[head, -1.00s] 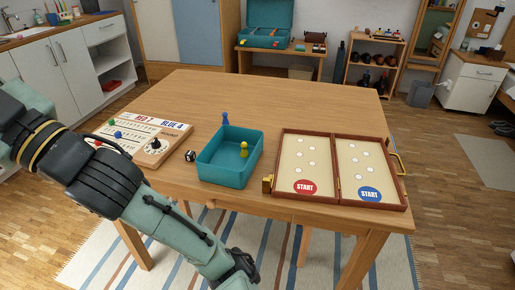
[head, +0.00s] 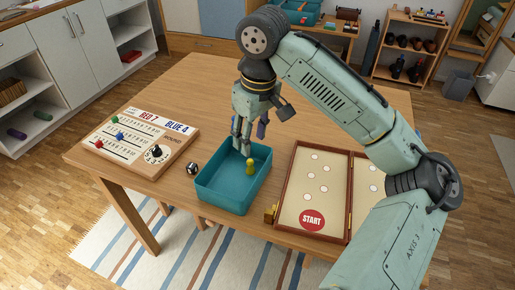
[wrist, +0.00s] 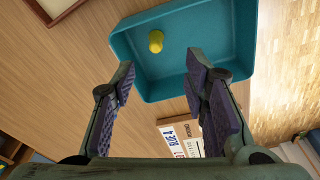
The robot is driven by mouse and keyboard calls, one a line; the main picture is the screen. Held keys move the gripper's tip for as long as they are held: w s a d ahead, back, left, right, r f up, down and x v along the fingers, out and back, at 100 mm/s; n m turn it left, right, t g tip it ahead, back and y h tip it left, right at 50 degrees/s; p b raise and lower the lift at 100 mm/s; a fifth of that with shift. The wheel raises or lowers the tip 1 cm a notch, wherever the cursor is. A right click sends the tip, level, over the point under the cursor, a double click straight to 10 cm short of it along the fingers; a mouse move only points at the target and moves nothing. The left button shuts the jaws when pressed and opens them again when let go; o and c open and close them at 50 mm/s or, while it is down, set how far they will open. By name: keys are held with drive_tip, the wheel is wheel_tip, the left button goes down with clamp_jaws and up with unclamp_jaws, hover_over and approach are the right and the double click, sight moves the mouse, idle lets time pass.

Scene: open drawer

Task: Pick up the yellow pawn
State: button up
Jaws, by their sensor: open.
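The yellow pawn (head: 250,167) stands inside the teal bin (head: 222,203), towards its far right side. The wrist view shows the pawn (wrist: 156,41) on the bin floor, beyond the fingertips and roughly between them. My gripper (head: 241,150) is above the far part of the bin, pointing down, slightly left of the pawn in the head view. In the wrist view its two fingers (wrist: 160,62) are spread apart with nothing between them. The pawn is not touched by either finger there.
A score board (head: 140,135) with small pegs lies left of the bin. An open wooden game case (head: 318,180) lies to the right, partly hidden by my arm. The bin's walls surround the pawn.

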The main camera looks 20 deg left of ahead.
sight(251, 160)
wheel_tip(251, 160, down, 5)
drive_tip(key=shift+w+a, duration=0.15)
drive_tip(key=shift+w+a+f+p, duration=0.15)
drive_tip(key=shift+f+p, duration=0.1)
drive_tip(key=shift+f, duration=0.7)
drive_tip(key=shift+w+a+f+p, duration=0.1)
drive_tip(key=shift+f+p, duration=0.1)
drive_tip(key=shift+f, duration=0.7)
drive_tip(key=shift+w+a+f+p, duration=0.15)
drive_tip(key=shift+f+p, duration=0.1)
drive_tip(key=shift+f, duration=0.7)
drive_tip(key=c, duration=0.8)
